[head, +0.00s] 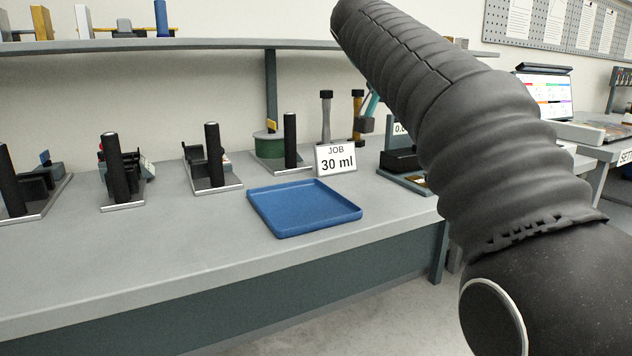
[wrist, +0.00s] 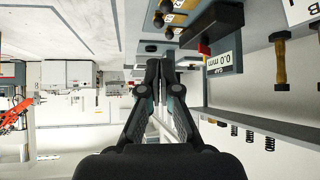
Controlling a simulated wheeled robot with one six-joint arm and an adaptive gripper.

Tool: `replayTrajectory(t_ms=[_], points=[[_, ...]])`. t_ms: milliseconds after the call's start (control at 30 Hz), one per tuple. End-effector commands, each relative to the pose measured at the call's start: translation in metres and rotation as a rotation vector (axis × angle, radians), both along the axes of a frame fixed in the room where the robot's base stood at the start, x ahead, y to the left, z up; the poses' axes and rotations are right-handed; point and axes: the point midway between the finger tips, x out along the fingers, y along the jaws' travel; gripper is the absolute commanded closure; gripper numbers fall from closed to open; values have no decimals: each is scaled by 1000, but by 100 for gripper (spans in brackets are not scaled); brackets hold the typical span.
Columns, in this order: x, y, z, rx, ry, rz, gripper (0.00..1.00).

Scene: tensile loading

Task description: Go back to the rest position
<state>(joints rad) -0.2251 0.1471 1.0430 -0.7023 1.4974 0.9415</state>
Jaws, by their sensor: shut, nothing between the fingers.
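My gripper (wrist: 160,82) is in the middle of the wrist view, its two fingers together and nothing between them. The wrist view looks upside down, with the bench and shelf along the right. In the head view my arm, in a black ribbed sleeve, crosses the right side, and my gripper is mostly hidden behind it. An empty blue tray (head: 305,208) lies on the grey bench (head: 180,250), well to the left of my arm. My gripper touches nothing that I can make out.
A shelf (head: 180,44) runs above. A laptop (head: 545,90) stands at the right. The bench front left is clear.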

Motion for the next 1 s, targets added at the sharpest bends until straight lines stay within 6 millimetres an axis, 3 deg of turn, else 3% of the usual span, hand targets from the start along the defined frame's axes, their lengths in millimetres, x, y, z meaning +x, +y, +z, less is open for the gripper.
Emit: replayTrajectory(t_ms=[367, 567, 767, 1000], points=[[-33, 5, -28, 6, 92, 149, 100], [-66, 0, -57, 17, 160, 260, 100], [-125, -2, -113, 46, 241, 430, 100], [-202, 5, -196, 92, 299, 620, 100]])
